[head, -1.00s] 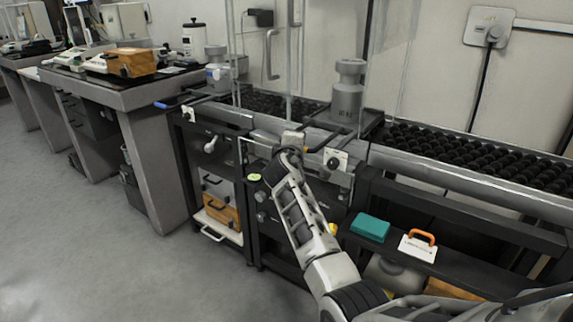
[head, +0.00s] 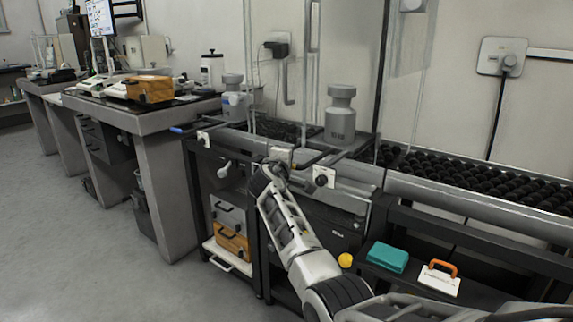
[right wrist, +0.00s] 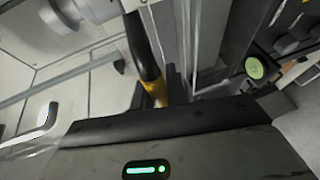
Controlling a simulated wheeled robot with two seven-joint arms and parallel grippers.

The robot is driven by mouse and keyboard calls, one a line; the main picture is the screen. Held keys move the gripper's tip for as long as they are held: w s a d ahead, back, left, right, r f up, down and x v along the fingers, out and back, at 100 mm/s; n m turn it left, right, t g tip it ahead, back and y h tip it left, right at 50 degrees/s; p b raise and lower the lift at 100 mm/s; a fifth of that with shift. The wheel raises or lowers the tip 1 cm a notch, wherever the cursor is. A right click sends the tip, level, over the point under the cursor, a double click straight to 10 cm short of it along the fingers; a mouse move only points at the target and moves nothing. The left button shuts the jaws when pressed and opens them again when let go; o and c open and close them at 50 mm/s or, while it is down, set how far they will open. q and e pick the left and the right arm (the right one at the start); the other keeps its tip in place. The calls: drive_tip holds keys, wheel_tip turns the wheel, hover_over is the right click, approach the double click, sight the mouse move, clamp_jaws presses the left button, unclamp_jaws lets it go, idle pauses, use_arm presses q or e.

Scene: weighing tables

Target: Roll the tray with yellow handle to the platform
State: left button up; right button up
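A grey weight (head: 340,115) stands upright at the left end of the roller track, apparently on a dark tray (head: 362,147). A black bar with a yellow part (right wrist: 155,85), apparently the tray's handle, runs down behind my right gripper's body in the right wrist view. My right gripper (head: 270,175) is at the front edge, left of this weight, close to the handle end. The likely platform (head: 285,132) is the dark surface between the clear panels. My left gripper is not in view.
A second weight (head: 233,100) stands left, near a blue handle (head: 186,129). Empty black rollers (head: 480,180) extend right. A teal box (head: 387,257), an orange-handled white case (head: 440,279) and a yellow ball (head: 346,260) are below. Floor at left is clear.

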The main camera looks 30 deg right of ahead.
drive_tip(key=shift+o, duration=1.4)
drive_tip(key=shift+d, duration=0.1)
